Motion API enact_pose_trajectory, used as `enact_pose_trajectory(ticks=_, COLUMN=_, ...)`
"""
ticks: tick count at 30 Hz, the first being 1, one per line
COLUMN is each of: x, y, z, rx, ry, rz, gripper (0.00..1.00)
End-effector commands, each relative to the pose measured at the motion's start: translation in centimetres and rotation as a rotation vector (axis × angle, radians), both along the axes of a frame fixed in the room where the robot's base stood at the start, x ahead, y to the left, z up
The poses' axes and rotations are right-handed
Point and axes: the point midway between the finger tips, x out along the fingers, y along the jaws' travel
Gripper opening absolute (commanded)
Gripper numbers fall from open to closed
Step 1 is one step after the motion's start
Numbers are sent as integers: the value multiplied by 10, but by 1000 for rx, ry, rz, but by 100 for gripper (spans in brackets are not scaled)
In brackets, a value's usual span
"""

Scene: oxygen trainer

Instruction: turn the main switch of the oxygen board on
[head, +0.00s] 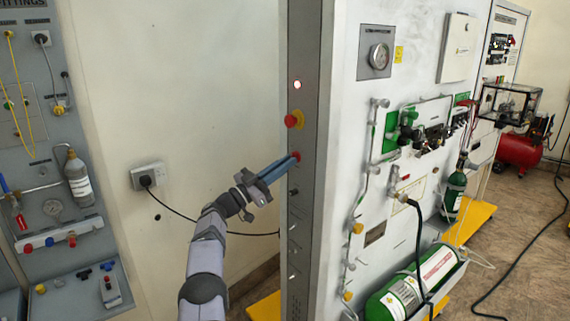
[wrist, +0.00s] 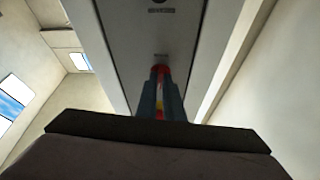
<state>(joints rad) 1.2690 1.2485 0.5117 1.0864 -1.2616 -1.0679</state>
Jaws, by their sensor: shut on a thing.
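The oxygen board's narrow grey side panel (head: 308,60) stands upright in the middle of the head view. My gripper (head: 293,158) reaches it from the left, with its blue fingers pointing at the panel. The fingers are shut on a small red switch (head: 297,156), mostly hidden by them in the head view. In the wrist view the switch shows as a red and yellow part (wrist: 160,70) between the fingertips, against the grey panel. Its turn position cannot be told.
Smaller knobs sit lower on the panel. A black cable (head: 215,229) runs from a wall socket (head: 148,176) behind my arm. Green cylinders (head: 415,286) and piping are on the board's right face.

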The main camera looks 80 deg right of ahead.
Motion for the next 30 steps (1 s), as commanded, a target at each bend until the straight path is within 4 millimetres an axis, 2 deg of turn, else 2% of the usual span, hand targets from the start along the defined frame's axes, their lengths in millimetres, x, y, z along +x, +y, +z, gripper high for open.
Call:
enact_pose_trajectory(ticks=9, x=0, y=0, z=1, rx=-2, ry=1, rz=0, gripper=0)
enact_pose_trajectory(ticks=12, x=0, y=0, z=1, rx=-2, ry=1, rz=0, gripper=26)
enact_pose_trajectory(ticks=23, x=1, y=0, z=0, rx=-1, ry=1, rz=0, gripper=26)
enact_pose_trajectory(ticks=30, x=9, y=7, z=-6, rx=1, ry=1, rz=1, gripper=26)
